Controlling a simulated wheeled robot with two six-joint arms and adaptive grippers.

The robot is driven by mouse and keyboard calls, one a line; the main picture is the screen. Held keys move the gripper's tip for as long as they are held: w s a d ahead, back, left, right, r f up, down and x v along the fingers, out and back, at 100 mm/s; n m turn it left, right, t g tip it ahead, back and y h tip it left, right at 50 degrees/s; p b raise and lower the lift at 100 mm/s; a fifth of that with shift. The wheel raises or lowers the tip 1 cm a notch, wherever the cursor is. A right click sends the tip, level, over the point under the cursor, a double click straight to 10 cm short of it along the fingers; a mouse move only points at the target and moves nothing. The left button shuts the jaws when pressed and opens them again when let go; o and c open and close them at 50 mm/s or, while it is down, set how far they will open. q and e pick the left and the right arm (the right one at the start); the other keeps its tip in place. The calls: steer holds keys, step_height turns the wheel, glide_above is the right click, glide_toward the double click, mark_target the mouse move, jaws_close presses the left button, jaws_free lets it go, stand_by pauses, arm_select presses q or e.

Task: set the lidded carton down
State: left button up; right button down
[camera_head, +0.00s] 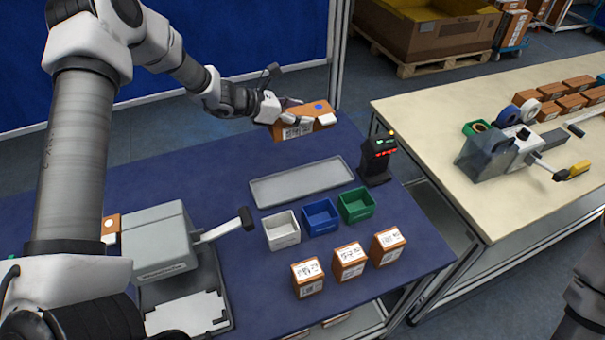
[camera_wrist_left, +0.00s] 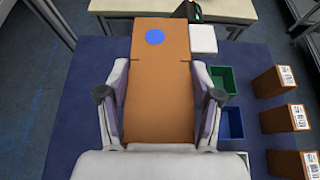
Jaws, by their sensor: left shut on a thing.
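The orange-brown carton (camera_head: 307,125) has a blue dot on top and a printed label on its side. My left gripper (camera_head: 292,111) is shut on it and holds it in the air above the far part of the blue table (camera_head: 225,165). In the left wrist view the carton (camera_wrist_left: 160,85) sits between both fingers of the left gripper (camera_wrist_left: 160,108), its long side pointing away from the wrist. A white square piece (camera_wrist_left: 203,38) shows beside its far end. My right gripper is out of view.
A grey tray (camera_head: 300,183) lies empty on the blue table. A black scanner (camera_head: 377,160) stands right of it. White (camera_head: 281,230), blue (camera_head: 320,216) and green (camera_head: 356,204) bins and three small cartons (camera_head: 349,262) stand in front. A grey machine (camera_head: 160,245) is at left.

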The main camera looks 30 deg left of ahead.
arm_select(q)
steer(key=shift+w+a+f+b, duration=0.15)
steer(key=shift+f+b, duration=0.4)
steer(key=shift+f, duration=0.6)
steer(key=shift+s+f+b, duration=0.25)
steer(key=shift+f+b, duration=0.35)
steer(key=shift+b, duration=0.3)
step_height(320, 180, down, 16)
steer(key=b, duration=0.4)
steer(key=shift+f, duration=0.5)
steer(key=o, duration=1.2)
steer(key=shift+r, duration=0.1)
steer(key=shift+o, duration=0.2)
